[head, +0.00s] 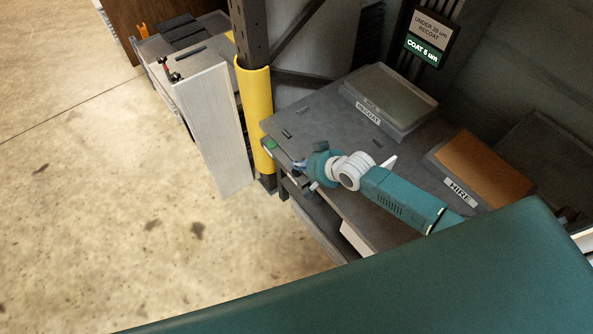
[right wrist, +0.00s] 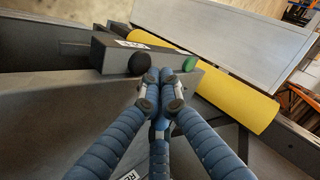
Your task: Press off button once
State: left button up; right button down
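A grey control box (right wrist: 112,50) on the edge of the work table has a black round button (right wrist: 139,63) and a green button (right wrist: 190,64) in the right wrist view. The green button also shows in the head view (head: 270,144) at the table's front left corner. My right gripper (right wrist: 166,76) has its blue fingers drawn together, with nothing seen between them. Its tips appear between the two buttons in that view, close to the black one; I cannot tell whether they touch. In the head view the right gripper (head: 300,166) is small beside the table edge. My left gripper is not in view.
A yellow post guard (head: 254,105) stands just beyond the table (head: 330,150). A tray labelled RECOAT (head: 395,92) and one labelled HIRE (head: 485,170) lie on the table. A sign (head: 428,38) reads "COAT 5 um". Open floor (head: 130,210) lies left.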

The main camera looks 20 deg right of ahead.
aim_at(299, 172)
jog(key=shift+f, duration=0.35)
jog(key=shift+f+b, duration=0.4)
jog(key=shift+f, duration=0.15)
dwell(0.8)
jog(key=shift+r, duration=0.15)
jog(key=shift+r+p, duration=0.8)
jog(key=shift+p, duration=0.25)
notch_tip(299, 172, up, 5)
jog(key=p, duration=0.5)
dwell(0.3)
